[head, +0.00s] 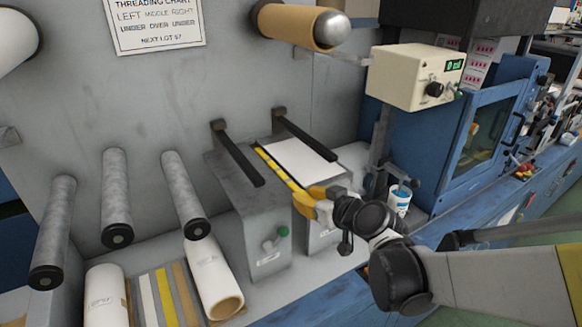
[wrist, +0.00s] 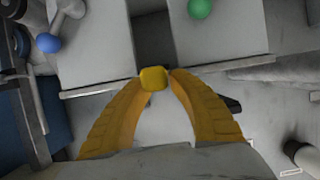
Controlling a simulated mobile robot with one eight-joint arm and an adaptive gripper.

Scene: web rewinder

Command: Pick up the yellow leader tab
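The yellow leader tab (wrist: 153,78) is a small, bright yellow block in the wrist view. It fills the narrow gap between the tips of my gripper (wrist: 155,79), and both orange-yellow fingers appear to touch its sides. In the head view my gripper (head: 314,197) is at the near end of the two grey boxes with the white sheet. There the tab cannot be told apart from the yellow fingers.
The left grey box (head: 255,222) has a green knob (head: 283,231). Grey rollers (head: 186,195) project at left.

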